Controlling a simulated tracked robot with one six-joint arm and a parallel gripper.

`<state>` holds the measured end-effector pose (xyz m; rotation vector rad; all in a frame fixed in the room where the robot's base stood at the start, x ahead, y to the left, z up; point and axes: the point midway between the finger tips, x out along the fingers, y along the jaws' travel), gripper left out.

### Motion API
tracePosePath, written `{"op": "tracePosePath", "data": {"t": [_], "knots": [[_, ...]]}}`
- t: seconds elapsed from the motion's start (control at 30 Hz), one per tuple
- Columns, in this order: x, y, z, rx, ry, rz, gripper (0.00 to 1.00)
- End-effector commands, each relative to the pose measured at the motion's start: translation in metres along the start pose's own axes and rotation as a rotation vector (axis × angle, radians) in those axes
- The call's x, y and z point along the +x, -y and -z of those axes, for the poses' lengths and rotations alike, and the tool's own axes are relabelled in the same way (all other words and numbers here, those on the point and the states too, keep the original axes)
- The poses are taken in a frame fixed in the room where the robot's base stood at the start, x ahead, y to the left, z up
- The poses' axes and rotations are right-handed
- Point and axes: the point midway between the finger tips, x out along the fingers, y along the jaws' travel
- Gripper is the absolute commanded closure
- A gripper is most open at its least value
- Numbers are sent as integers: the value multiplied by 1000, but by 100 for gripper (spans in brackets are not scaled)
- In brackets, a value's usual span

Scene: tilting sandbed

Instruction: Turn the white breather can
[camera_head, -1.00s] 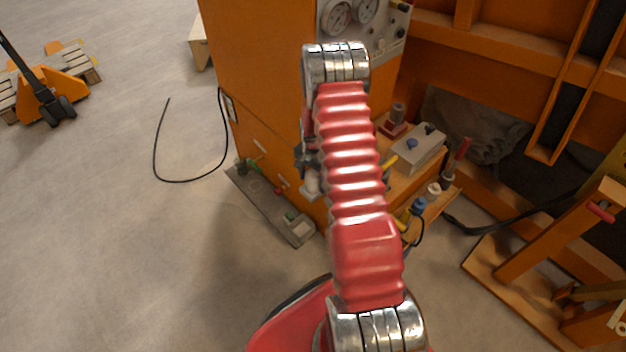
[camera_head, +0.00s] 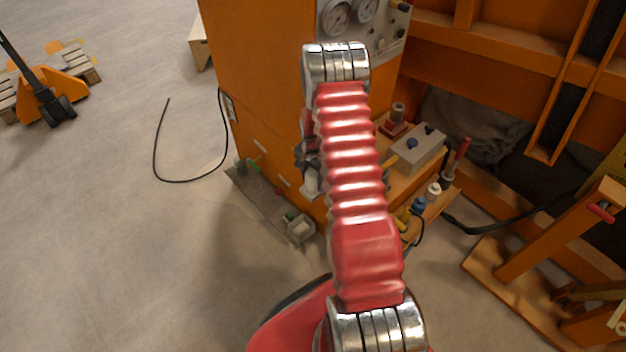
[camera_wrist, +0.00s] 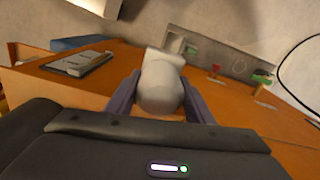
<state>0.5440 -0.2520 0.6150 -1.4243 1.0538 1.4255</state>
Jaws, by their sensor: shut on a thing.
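The white breather can (camera_wrist: 160,82) is in the middle of the wrist view, between the two dark fingers of my gripper (camera_wrist: 158,100). The fingers are shut on its sides. The can stands out from an orange cabinet face (camera_wrist: 85,93). In the head view my red arm covers most of the work area. A small pale part of the can (camera_head: 310,184) shows at the arm's left edge, with part of my gripper (camera_head: 306,160) just above it. The fingertips are hidden there.
A grey tray (camera_head: 268,204) with small fittings lies at the cabinet's foot. A grey control box (camera_head: 417,147) and several bottles stand on a ledge right of my arm. A black cable (camera_head: 156,150) lies on the open floor at left.

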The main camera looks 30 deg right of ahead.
Motion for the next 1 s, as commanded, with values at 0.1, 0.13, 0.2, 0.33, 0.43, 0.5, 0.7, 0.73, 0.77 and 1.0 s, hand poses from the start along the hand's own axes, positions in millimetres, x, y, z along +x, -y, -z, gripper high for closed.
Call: {"op": "tracePosePath", "data": {"t": [0.1,0.13,0.2,0.33,0.43,0.5,0.7,0.73,0.77,1.0], "knots": [[0,1,0,-22,-1,1,74],[0,1,0,-30,-1,1,74],[0,1,0,-55,-1,1,74],[0,0,0,-120,-1,1,74],[0,0,0,-185,-1,1,74],[0,0,0,-236,-1,1,74],[-1,0,0,-396,-1,1,74],[-1,0,0,-420,-1,1,74],[-1,0,0,-444,-1,1,74],[-1,0,1,-597,-2,1,74]]}}
